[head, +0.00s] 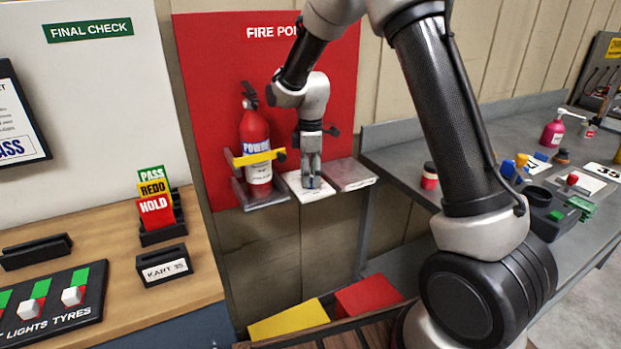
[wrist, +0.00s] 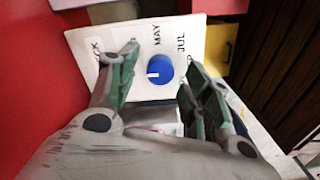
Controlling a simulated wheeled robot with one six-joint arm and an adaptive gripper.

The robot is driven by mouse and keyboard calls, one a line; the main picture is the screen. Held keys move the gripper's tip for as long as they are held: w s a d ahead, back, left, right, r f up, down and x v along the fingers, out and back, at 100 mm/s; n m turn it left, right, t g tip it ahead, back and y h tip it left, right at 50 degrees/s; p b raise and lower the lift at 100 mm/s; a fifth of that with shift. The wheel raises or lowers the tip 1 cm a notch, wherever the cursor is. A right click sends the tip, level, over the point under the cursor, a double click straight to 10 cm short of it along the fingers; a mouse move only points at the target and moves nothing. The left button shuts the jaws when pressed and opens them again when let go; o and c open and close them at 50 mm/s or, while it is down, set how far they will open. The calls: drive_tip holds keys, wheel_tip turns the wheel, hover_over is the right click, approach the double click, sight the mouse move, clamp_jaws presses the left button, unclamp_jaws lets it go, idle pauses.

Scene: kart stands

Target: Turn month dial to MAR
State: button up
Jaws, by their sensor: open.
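The month dial is a round blue knob (wrist: 160,69) on a white label plate (wrist: 85,42) in the wrist view. A white mark on the knob lies on its left side, pointing left in the picture. MAY and JUL read above and to the upper right of the knob; other lettering is partly hidden, and I see no MAR. My gripper (wrist: 162,62) is open, one finger on each side of the knob, with no visible contact. In the head view my gripper (head: 311,176) points down over the white plate (head: 298,191) and hides the knob.
A fire extinguisher (head: 255,140) with a yellow strap stands just left of my gripper, against a red board (head: 212,60). A grey shelf (head: 352,174) is on the right. A yellow box (head: 290,320) and a red box (head: 368,295) lie below.

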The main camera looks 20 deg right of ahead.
drive_tip(key=shift+f, duration=0.7)
drive_tip(key=c, duration=1.1)
drive_tip(key=shift+o, duration=0.2)
drive_tip(key=shift+m, duration=0.4)
drive_tip(key=m, duration=0.3)
drive_tip(key=shift+m, duration=2.5)
